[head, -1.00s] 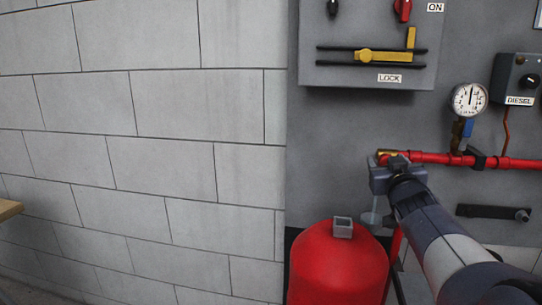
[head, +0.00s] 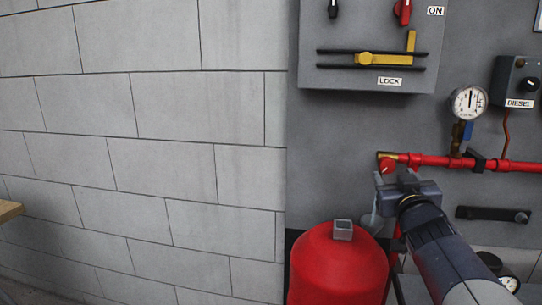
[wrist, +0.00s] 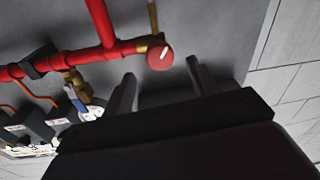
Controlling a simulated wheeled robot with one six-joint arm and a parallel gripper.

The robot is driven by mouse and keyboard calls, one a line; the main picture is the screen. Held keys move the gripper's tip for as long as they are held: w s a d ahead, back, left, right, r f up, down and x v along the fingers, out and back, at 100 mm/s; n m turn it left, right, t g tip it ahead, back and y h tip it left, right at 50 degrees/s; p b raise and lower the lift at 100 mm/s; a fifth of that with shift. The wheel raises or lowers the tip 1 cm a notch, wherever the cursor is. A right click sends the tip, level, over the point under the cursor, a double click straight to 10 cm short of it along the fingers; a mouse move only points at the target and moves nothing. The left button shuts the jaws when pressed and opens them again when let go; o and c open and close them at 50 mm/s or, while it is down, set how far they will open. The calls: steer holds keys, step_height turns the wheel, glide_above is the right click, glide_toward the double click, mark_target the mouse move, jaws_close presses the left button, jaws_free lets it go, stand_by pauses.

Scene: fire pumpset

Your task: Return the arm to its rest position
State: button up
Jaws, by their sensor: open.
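My gripper (head: 393,183) is in the head view just below the left end of the red pipe, above and right of the red tank. In the wrist view its two fingers (wrist: 160,84) stand apart with nothing between them. A round red knob with a white mark (wrist: 160,57) lies beyond the fingertips, apart from them. The knob also shows in the head view (head: 388,167) at the pipe's left end. My arm reaches in from the lower right.
A red tank (head: 338,268) stands below left of my gripper. The red pipe (head: 430,160), a gauge (head: 468,101), a DIESEL box (head: 518,82) and a grey panel with a yellow lever (head: 385,58) are on the wall. A wooden edge (head: 10,211) is at far left. The block wall is bare.

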mark_target(387, 167)
steer(key=w, duration=0.6)
steer(key=shift+w+d+r+b, duration=0.1)
steer(key=shift+w+d+b, duration=0.15)
steer(key=shift+d+b, duration=0.15)
steer(key=shift+w, duration=0.3)
steer(key=m+b, duration=0.1)
steer(key=m, duration=0.2)
steer(key=shift+s, duration=0.15)
steer(key=m+b, duration=0.1)
steer(key=m, duration=0.3)
steer(key=shift+h+b, duration=0.3)
steer(key=shift+h, duration=0.1)
steer(key=m+h, duration=0.1)
steer(key=m, duration=0.4)
steer(key=shift+r+m+b, duration=0.1)
steer(key=shift+m+b, duration=0.2)
steer(key=shift+m, duration=0.1)
steer(key=m+p, duration=0.1)
steer(key=m, duration=0.1)
steer(key=m+p, duration=0.2)
steer(key=shift+r+m+h, duration=0.2)
steer(key=shift+m+h, duration=0.1)
steer(key=shift+m, duration=0.1)
steer(key=m+p, duration=0.3)
steer(key=shift+m+g+h, duration=0.3)
steer(key=shift+m, duration=0.1)
steer(key=shift+f+m+p, duration=0.2)
steer(key=shift+m+p, duration=0.8)
steer(key=shift+p, duration=0.05)
